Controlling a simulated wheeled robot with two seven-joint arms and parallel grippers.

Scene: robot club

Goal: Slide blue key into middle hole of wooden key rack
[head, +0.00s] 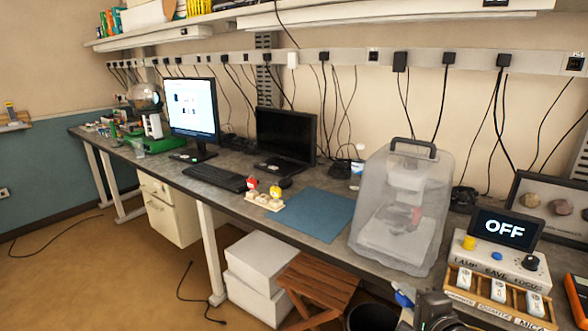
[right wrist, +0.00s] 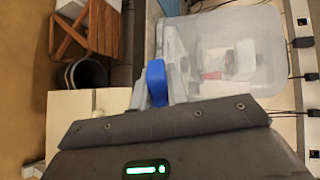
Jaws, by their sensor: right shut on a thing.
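The blue key (head: 403,298) is in the grip of my right gripper (head: 418,305) at the bottom of the head view, in front of the desk's edge. In the right wrist view the blue key (right wrist: 156,82) sits between the pale fingers, its blue end showing; the rest is hidden. I cannot tell for sure which thing is the key rack. A small pale block (head: 264,202) with red and yellow pieces stands left of the blue mat, well away from the gripper. My left gripper is not in view.
A clear plastic case (head: 403,210) stands on the desk beyond the gripper. Right of it are a control box (head: 497,258) reading OFF and a wooden tray (head: 489,311) of white pieces. A blue mat (head: 314,216) lies bare. A wooden stool (head: 318,281) stands below.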

